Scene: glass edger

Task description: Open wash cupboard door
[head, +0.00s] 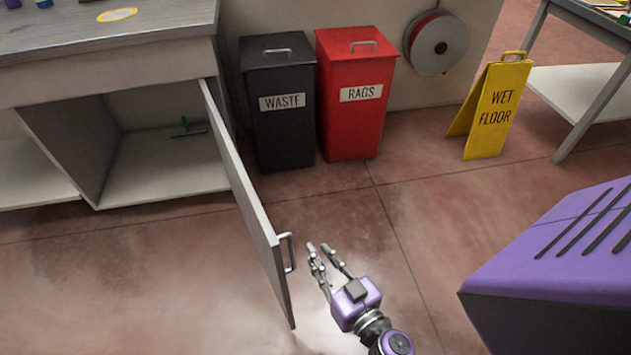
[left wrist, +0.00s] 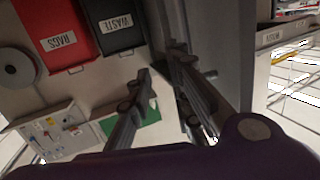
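The wash cupboard door (head: 247,195) is a pale grey panel standing wide open, swung out from the cupboard (head: 65,125) under the grey counter. Its metal bar handle (head: 288,252) is on the face turned right, near the free edge. My left gripper (head: 327,246) is just right of the handle, with its fingers apart and a visible gap to the handle. The fingers also show apart in the left wrist view (left wrist: 160,62), with nothing clearly between them. A grey panel, probably the door, stands beside the right finger there. My right gripper is in neither view.
A black waste bin (head: 280,105) and a red rags bin (head: 354,100) stand against the wall behind the door. A yellow wet floor sign (head: 497,108) and a table (head: 575,95) are at the right. Floor right of the door is clear.

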